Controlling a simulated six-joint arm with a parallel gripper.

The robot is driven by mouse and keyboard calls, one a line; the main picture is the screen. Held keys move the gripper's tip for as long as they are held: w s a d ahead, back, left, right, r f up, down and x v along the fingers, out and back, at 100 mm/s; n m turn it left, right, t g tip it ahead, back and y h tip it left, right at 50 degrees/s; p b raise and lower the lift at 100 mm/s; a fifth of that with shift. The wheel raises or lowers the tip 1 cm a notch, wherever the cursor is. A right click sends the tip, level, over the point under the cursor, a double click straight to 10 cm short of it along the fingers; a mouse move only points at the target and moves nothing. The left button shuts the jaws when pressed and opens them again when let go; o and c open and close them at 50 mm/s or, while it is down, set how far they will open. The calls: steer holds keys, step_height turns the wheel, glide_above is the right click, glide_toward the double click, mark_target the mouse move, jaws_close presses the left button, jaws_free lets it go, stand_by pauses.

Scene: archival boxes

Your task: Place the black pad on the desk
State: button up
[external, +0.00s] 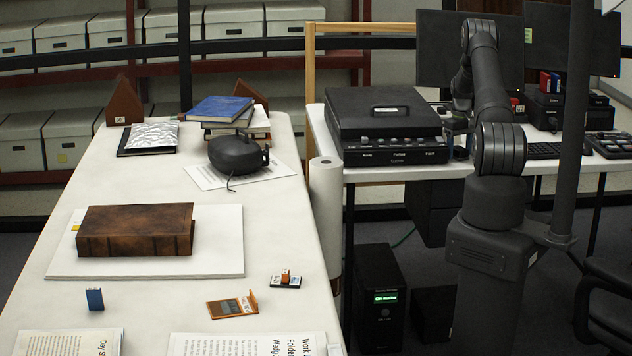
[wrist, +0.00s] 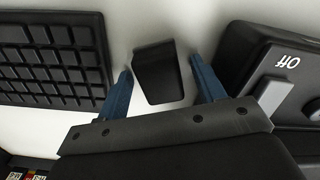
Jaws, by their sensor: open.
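In the wrist view, a small black block-like pad (wrist: 157,72) lies on a white surface between the two blue fingers of my gripper (wrist: 161,68). The fingers are open, with a visible gap on each side of the pad. In the external view, my arm reaches over the white desk (external: 335,150) at the right, and my gripper is mostly hidden behind the arm links. I cannot make out the pad clearly there.
A black keyboard (wrist: 50,55) lies left of the fingers, and a black device marked "Off" (wrist: 285,70) is close on the right. A large black scanner (external: 385,120) stands on the desk. Monitors (external: 455,45) stand behind. The long table (external: 250,215) holds books and papers.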

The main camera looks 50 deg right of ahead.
mark_target(459, 148)
step_height(459, 148, up, 12)
steer(key=shift+r, duration=0.15)
stand_by(0.4)
step_height(459, 148, down, 12)
steer(key=shift+f, duration=0.15)
step_height(459, 148, up, 3)
steer(key=shift+f, duration=0.2)
steer(key=shift+r, duration=0.8)
